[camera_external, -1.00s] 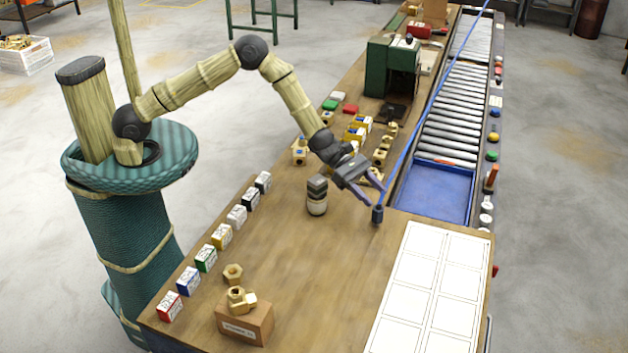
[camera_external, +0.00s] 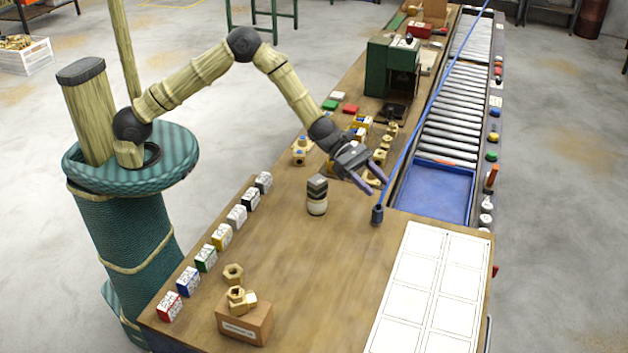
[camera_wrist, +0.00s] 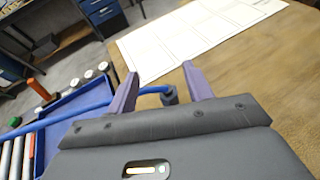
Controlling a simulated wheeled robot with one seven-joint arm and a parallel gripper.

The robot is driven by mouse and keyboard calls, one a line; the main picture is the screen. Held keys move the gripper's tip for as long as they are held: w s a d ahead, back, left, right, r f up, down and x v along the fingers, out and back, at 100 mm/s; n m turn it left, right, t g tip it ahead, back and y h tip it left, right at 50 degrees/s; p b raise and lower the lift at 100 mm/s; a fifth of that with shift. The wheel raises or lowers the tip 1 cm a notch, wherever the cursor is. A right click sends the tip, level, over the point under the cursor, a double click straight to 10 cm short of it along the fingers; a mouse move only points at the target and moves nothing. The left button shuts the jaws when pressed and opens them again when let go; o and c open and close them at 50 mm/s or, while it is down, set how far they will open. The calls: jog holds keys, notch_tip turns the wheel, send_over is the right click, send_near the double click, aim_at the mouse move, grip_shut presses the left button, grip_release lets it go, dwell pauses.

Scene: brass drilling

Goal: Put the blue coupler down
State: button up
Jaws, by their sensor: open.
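The blue coupler (camera_external: 377,214) stands on the bench at the end of a blue hose, left of the blue tray and near the white grid sheet. In the wrist view the coupler (camera_wrist: 169,96) shows as a dark end piece on the blue hose (camera_wrist: 95,109), seen between and beyond my fingers. My gripper (camera_external: 379,190) is open and empty, a little above and behind the coupler. In the wrist view its two purple fingers (camera_wrist: 160,78) are spread apart, with a gap between them and the coupler.
A blue tray (camera_external: 437,192) ends the roller conveyor (camera_external: 458,115) on the right. A white grid sheet (camera_external: 430,290) covers the near right bench. A stacked grey and white cylinder (camera_external: 317,196) stands left of the gripper. Labelled boxes (camera_external: 205,258) line the left edge. The middle front is clear.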

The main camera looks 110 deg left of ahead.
jog(key=s+d+r+m+g+h, duration=0.1)
jog(key=s+d+r+m+g, duration=0.1)
jog(key=s+d+m+g, duration=0.85)
jog(key=s+d+r+m+y, duration=0.2)
jog(key=s+m+y, duration=0.1)
jog(key=s+m, duration=0.7)
jog(key=s+d+r+m+y, duration=0.1)
jog(key=s+r+m+y, duration=0.1)
jog(key=s+m, duration=0.9)
jog(key=s+y, duration=0.1)
jog(key=s, duration=0.5)
jog(key=shift+d, duration=0.35)
